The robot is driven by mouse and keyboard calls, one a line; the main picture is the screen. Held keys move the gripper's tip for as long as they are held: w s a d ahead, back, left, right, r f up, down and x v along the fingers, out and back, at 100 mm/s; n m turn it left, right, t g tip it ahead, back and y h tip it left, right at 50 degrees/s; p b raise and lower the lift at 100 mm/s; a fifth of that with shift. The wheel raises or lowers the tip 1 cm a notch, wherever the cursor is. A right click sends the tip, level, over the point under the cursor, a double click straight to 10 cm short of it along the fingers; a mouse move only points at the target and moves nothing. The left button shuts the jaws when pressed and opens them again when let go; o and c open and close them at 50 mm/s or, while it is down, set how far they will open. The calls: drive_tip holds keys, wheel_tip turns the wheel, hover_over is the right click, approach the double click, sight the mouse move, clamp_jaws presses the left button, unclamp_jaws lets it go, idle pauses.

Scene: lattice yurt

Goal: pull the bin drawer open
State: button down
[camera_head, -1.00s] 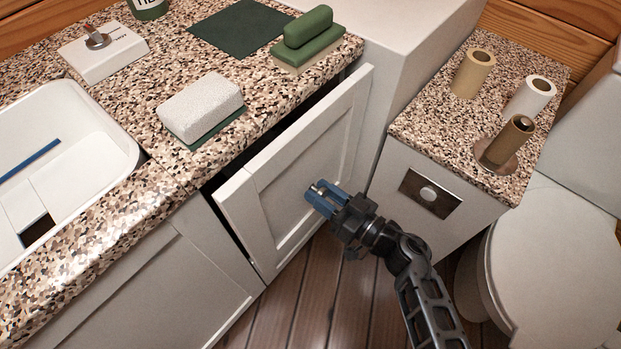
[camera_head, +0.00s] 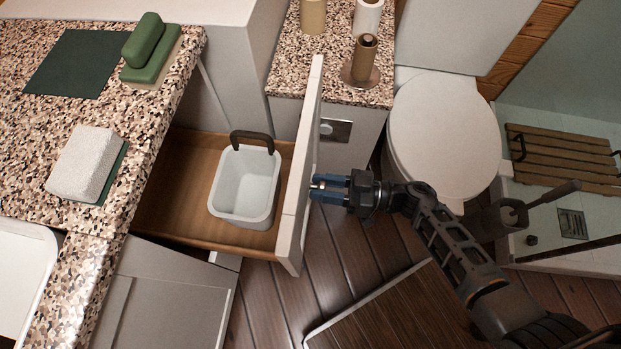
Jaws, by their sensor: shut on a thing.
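The bin drawer (camera_head: 178,226) stands pulled well out from under the speckled counter, its wooden inside showing. A white bin (camera_head: 243,190) with a dark handle sits upright inside it. The white drawer front (camera_head: 304,160) is seen nearly edge-on. My gripper (camera_head: 318,187) is at the outer face of the drawer front, its blue fingers shut on a small metallic knob (camera_head: 316,184). The fingers hide most of the knob.
A toilet (camera_head: 445,130) and a low cabinet with paper rolls (camera_head: 363,60) stand behind and right of the drawer. A floor panel with a pale edge (camera_head: 400,315) lies at the front. A sponge block (camera_head: 85,163) and green brush (camera_head: 150,48) rest on the counter.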

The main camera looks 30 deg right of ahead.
drive_tip(key=shift+s+d, duration=0.1)
idle(0.3)
drive_tip(key=c, duration=0.7)
unclamp_jaws()
drive_tip(key=shift+c, duration=0.2)
drive_tip(key=v, duration=0.7)
drive_tip(key=shift+s+d+b, duration=0.25)
drive_tip(key=shift+d+b, duration=0.1)
drive_tip(key=shift+b, duration=0.05)
